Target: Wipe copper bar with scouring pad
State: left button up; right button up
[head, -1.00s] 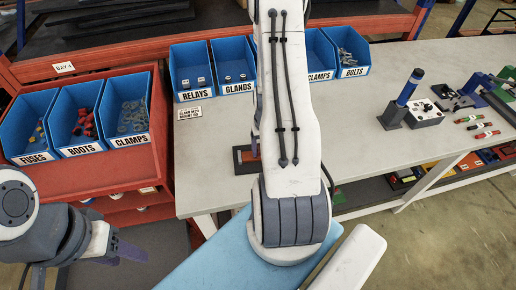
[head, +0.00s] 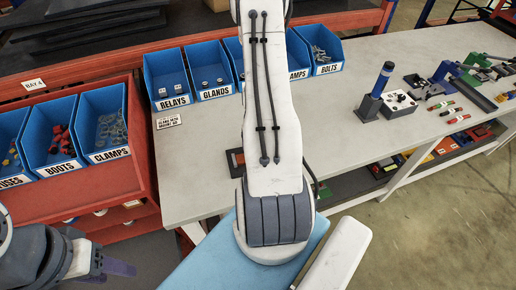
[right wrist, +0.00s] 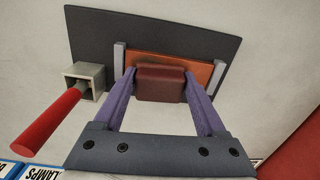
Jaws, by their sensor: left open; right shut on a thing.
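The scouring pad (right wrist: 161,84) is a dark red block between the purple fingers of my right gripper (right wrist: 163,92) in the right wrist view. The copper bar (right wrist: 205,74) is a flat orange-brown strip between two grey end pieces on a dark plate (right wrist: 190,38). The pad lies over the bar's middle; I cannot tell if they touch. In the head view my right arm hides the pad and gripper, and only a small orange-brown part of the bar's fixture (head: 237,160) shows. My left gripper (head: 118,268) is low at the left, empty, away from the bench.
A red-handled tool (right wrist: 50,124) stands in a grey square holder (right wrist: 85,78) beside the dark plate. Blue bins of relays (head: 168,80), glands (head: 210,75) and bolts (head: 322,53) line the bench back. A blue-handled tool (head: 382,79) stands farther right. The bench middle is clear.

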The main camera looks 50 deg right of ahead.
jog(key=shift+w+a, duration=0.75)
jog(key=shift+a, duration=0.2)
jog(key=shift+w+a+f, duration=0.1)
jog(key=shift+w+a, duration=0.5)
jog(key=shift+a, duration=0.2)
jog(key=shift+w+a+f, duration=0.1)
jog(key=shift+w+a, duration=0.45)
jog(key=shift+a, duration=0.2)
jog(key=shift+w+a+r, duration=0.15)
jog(key=shift+w+a, duration=1)
jog(key=shift+a, duration=0.25)
jog(key=shift+r, duration=0.1)
jog(key=shift+r+p, duration=2.65)
jog(key=shift+r, duration=0.3)
notch_tip(320, 180, up, 3)
jog(key=shift+p, duration=1.2)
